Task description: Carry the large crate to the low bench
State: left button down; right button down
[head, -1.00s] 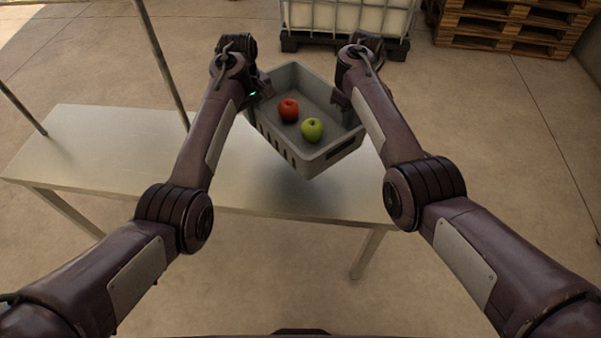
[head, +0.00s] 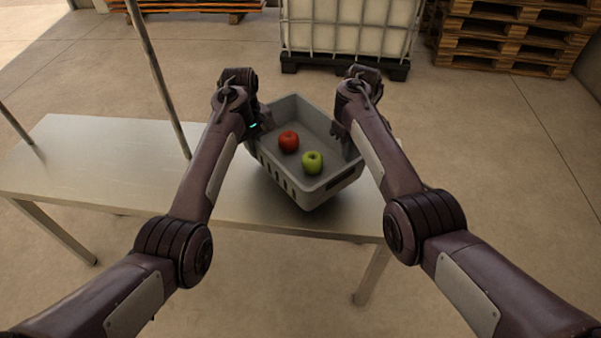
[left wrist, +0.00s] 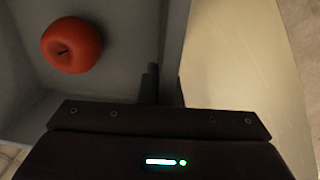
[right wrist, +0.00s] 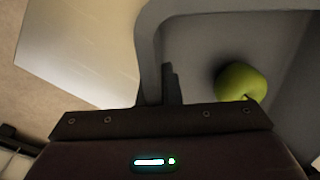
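The large grey crate (head: 298,186) is over the pale low bench (head: 110,165), turned at an angle, with a red apple (head: 289,141) and a green apple (head: 312,162) inside. My left gripper (head: 259,131) is shut on the crate's left wall; the left wrist view shows the wall (left wrist: 173,45) at the fingers, beside the red apple (left wrist: 72,45). My right gripper (head: 343,137) is shut on the right wall; the right wrist view shows the rim (right wrist: 148,50) and green apple (right wrist: 241,80). I cannot tell whether the crate's underside touches the bench.
Thin metal posts (head: 160,80) rise at the bench's left back. A white caged tank (head: 347,28) on a dark pallet stands behind, with stacked wooden pallets (head: 500,35) at the back right. The left of the bench top is clear, and so is the floor on the right.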

aim_at(256, 159)
pick_arm(q)
jog(key=shift+f, duration=0.1)
pick_arm(e)
jog(key=shift+f, duration=0.1)
